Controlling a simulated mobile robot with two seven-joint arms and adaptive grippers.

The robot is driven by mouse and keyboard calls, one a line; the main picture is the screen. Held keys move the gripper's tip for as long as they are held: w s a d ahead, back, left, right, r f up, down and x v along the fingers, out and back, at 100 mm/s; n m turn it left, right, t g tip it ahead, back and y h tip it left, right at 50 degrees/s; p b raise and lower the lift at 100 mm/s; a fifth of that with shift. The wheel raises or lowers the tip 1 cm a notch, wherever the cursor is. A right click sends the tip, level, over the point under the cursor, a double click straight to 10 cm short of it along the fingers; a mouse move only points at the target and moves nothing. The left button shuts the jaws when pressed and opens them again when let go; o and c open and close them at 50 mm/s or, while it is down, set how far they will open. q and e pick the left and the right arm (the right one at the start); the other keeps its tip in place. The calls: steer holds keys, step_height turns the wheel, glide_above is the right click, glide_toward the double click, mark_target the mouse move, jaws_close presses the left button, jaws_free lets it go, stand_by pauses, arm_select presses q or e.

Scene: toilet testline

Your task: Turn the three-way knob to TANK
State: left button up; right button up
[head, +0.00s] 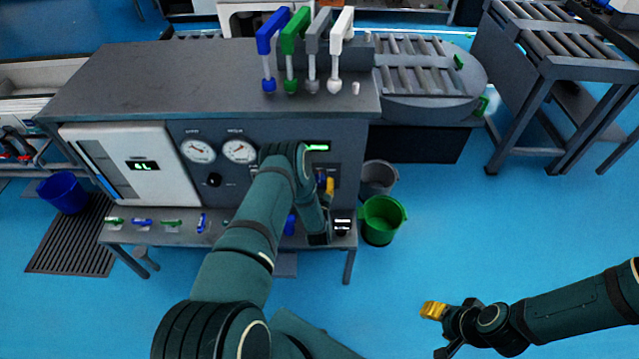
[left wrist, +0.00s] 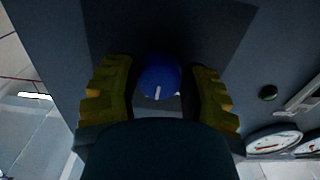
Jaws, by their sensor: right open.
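The blue knob (left wrist: 158,75), with a white pointer mark, sits on the dark panel between the yellow fingers of my left gripper (left wrist: 160,95) in the left wrist view. The fingers stand apart on either side, with narrow dark gaps beside the knob; I see no clear contact. In the head view my left gripper (head: 326,184) is at the right part of the bench front, and my arm and hand hide most of the knob. I cannot read position labels. My right gripper (head: 443,327) is open and empty over the blue floor at lower right.
The test bench (head: 150,75) carries blue, green, grey and white levers on top. Gauges (head: 240,152) and a white display box (head: 130,160) are on its front. A green bucket (head: 381,219) and a grey bucket (head: 378,177) stand right of it.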

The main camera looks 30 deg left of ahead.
arm_select(q)
steer(key=c, duration=0.5)
steer(key=shift+n, duration=0.4)
steer(key=n, duration=0.4)
steer(key=shift+n, duration=0.4)
steer(key=n, duration=0.4)
steer(key=shift+d, duration=0.1)
stand_by(0.5)
steer(key=o, duration=1.2)
